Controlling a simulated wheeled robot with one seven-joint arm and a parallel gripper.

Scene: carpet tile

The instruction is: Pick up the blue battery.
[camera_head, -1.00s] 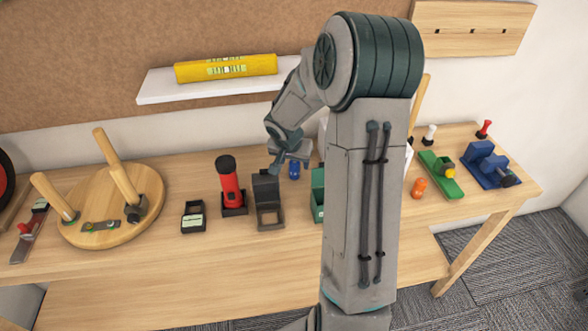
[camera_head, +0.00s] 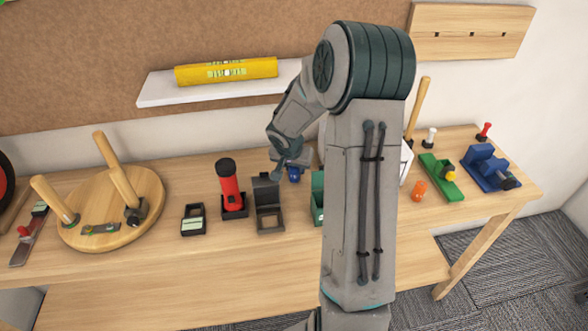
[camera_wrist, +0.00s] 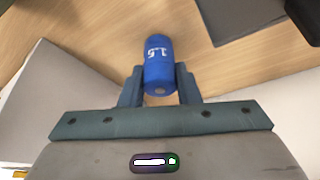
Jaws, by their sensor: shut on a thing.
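The blue battery (camera_wrist: 159,62) is a small cylinder marked "1.5" in the wrist view. My gripper (camera_wrist: 159,84) has one finger on each side of it and is shut on it. In the head view the battery (camera_head: 294,174) shows just below my gripper (camera_head: 292,164), behind the open dark box on the bench. Part of the battery is hidden by the fingers. I cannot tell from these views whether its lower end touches the bench.
An open dark box (camera_head: 268,219), a red flashlight (camera_head: 231,190) and a small black tray (camera_head: 193,219) stand left of my arm. A green box (camera_head: 317,197) is partly behind my arm. An orange piece (camera_head: 419,188) and a green plane (camera_head: 442,176) are at right.

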